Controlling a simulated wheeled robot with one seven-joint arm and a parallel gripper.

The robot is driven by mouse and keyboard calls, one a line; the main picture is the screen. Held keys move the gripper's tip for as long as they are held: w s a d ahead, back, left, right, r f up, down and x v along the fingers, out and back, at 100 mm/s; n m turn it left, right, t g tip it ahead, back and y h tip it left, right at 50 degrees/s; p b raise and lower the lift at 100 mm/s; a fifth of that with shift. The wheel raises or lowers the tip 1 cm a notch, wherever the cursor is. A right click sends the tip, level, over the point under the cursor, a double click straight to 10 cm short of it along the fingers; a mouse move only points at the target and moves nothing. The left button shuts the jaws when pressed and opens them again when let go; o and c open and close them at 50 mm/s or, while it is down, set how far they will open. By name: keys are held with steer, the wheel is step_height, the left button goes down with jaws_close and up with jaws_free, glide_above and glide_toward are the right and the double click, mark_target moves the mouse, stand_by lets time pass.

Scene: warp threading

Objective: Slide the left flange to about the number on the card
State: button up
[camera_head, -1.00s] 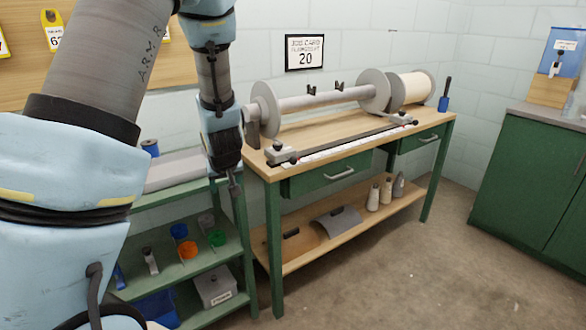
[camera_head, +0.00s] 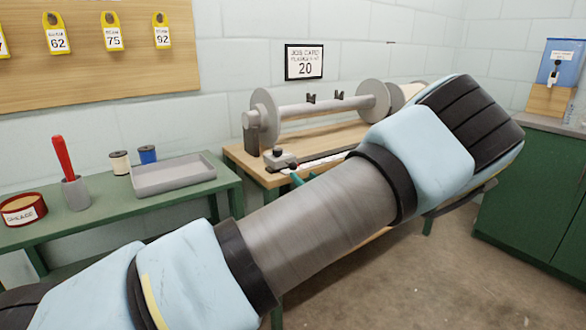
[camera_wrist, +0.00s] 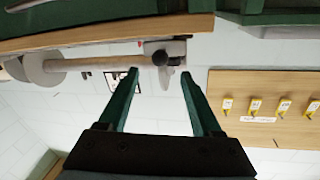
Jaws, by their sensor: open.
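The left flange (camera_head: 265,115) is a grey disc near the left end of a horizontal shaft (camera_head: 318,107) on the wooden bench. The right flange (camera_head: 374,99) is a similar disc farther along. The job card (camera_head: 305,62) on the wall reads 20. A pale scale strip (camera_head: 322,164) runs along the bench front, partly hidden by my arm. In the wrist view, which looks upside down, my gripper (camera_wrist: 160,88) is open and empty, with two green fingers apart. The shaft (camera_wrist: 100,64) and its end hardware (camera_wrist: 166,52) show beyond the fingertips.
A grey block (camera_head: 279,159) sits at the left end of the scale. A green side table (camera_head: 100,215) holds a grey tray (camera_head: 172,174), spools, a red-handled tool in a cup (camera_head: 75,192) and a grease tin (camera_head: 23,209). Yellow number tags (camera_head: 112,32) hang on a board.

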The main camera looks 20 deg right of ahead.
steer(key=w+p, duration=0.1)
steer(key=w, duration=0.8)
steer(key=shift+c, duration=0.2)
jaws_close()
stand_by(1.0)
